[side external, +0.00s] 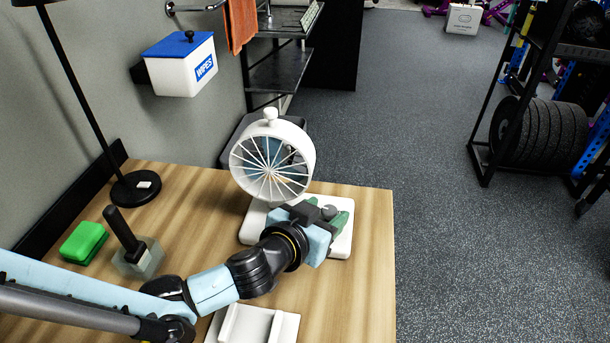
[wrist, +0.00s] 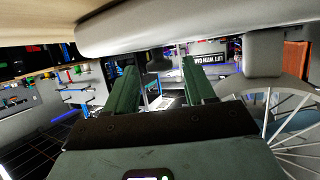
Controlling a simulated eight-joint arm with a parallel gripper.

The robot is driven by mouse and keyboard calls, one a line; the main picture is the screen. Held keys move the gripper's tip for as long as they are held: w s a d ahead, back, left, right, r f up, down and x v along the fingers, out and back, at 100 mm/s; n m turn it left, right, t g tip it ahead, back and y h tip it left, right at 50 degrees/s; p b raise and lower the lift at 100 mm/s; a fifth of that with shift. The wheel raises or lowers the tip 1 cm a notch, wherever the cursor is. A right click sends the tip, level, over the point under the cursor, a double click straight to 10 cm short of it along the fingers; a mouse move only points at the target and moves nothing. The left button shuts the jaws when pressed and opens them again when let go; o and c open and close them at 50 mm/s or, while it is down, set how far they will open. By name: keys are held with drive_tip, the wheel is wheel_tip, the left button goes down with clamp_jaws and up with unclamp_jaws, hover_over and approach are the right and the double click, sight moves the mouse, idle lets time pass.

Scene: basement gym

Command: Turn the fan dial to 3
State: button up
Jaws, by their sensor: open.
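A white desk fan (side external: 272,160) with a round spoked cage stands on the wooden table near its far right corner. Its flat white base (side external: 342,243) extends toward the table's right edge. My gripper (side external: 335,218) is over this base, with its green fingers apart and nothing seen between them. A small round grey piece shows beside the fingers; I cannot tell whether it is the dial. In the wrist view the open fingers (wrist: 162,72) lie close to the pale base (wrist: 165,25), and the fan cage (wrist: 290,125) is at the right. No dial number is readable.
A black lamp (side external: 135,188), a green sponge (side external: 84,242) and a black-handled tool on a clear block (side external: 138,258) stand at the left. A white holder (side external: 250,328) lies at the front.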

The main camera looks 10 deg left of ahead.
drive_tip(key=v, duration=1.2)
wheel_tip(320, 180, up, 10)
drive_tip(key=w+a+r+n+g+y, duration=0.1)
drive_tip(key=w+a+y, duration=0.3)
drive_tip(key=a, duration=1.7)
drive_tip(key=shift+w+r+n+g, duration=0.25)
drive_tip(key=shift+n+g, duration=0.45)
drive_tip(key=shift+g, duration=0.2)
